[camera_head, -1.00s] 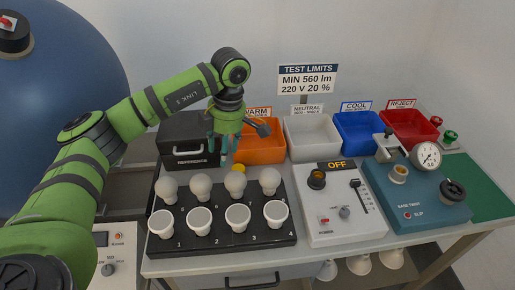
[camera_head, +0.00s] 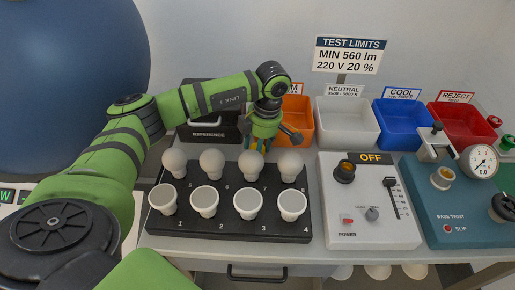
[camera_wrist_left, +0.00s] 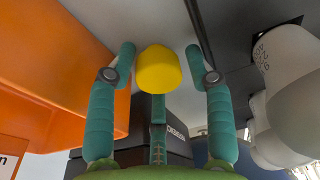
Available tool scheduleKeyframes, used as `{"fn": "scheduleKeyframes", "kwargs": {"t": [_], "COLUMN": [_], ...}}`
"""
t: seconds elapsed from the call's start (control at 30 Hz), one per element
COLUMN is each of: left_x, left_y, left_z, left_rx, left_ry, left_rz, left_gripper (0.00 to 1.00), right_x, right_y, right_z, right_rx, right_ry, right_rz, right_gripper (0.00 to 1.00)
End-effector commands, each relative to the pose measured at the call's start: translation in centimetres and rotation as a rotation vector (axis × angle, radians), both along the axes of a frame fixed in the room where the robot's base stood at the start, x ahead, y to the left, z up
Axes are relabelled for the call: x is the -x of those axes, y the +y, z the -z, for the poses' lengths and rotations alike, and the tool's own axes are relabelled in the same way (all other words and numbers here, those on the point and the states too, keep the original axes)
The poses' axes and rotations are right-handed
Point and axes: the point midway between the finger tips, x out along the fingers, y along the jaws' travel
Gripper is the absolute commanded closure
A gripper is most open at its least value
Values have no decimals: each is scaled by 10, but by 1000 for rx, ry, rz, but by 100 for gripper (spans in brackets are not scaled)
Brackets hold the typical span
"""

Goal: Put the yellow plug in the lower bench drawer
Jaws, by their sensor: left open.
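The yellow plug (camera_wrist_left: 160,69) is a small rounded yellow piece on the bench top in the left wrist view, between the spread fingers of my left gripper (camera_wrist_left: 160,52). The fingers stand on either side of it with gaps visible, so it is not gripped. In the head view my left gripper (camera_head: 264,143) points down behind the bulb rack, and the plug is hidden there. A bench drawer with a dark handle (camera_head: 257,275) shows shut at the bottom edge; whether it is the lower one I cannot tell. My right gripper is out of view.
The bulb rack (camera_head: 160,232) with bulbs and white cups stands just in front. The orange bin (camera_head: 298,108) is right beside the gripper; the black reference box (camera_head: 203,148) is on the other side. A power unit (camera_head: 385,236) stands right.

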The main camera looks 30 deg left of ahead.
Motion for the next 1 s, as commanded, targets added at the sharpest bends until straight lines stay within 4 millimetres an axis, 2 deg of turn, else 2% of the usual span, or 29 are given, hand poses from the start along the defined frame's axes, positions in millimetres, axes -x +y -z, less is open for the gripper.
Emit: {"fn": "scheduleKeyframes", "kwargs": {"t": [0.27,0.3,0.37,0.77,0.87,1.0], "left_x": [0,0,0,0,-1,-1], "left_y": [1,1,1,1,1,1], "left_z": [5,5,5,3,-7,-32], "left_rx": [-1,0,0,0,1,0], "left_ry": [-1,0,0,-1,-4,-6], "left_rz": [-1,-1,-1,-1,-1,-2], "left_gripper": [48,60,72,73,73,73], "right_x": [0,0,0,0,0,0], "right_y": [0,0,0,0,0,0], "right_z": [0,0,0,0,2,6], "right_rx": [0,0,0,0,0,0], "right_ry": [0,0,0,0,-1,-1], "right_rz": [0,0,0,0,1,0], "right_gripper": [37,37,37,37,37,37]}}
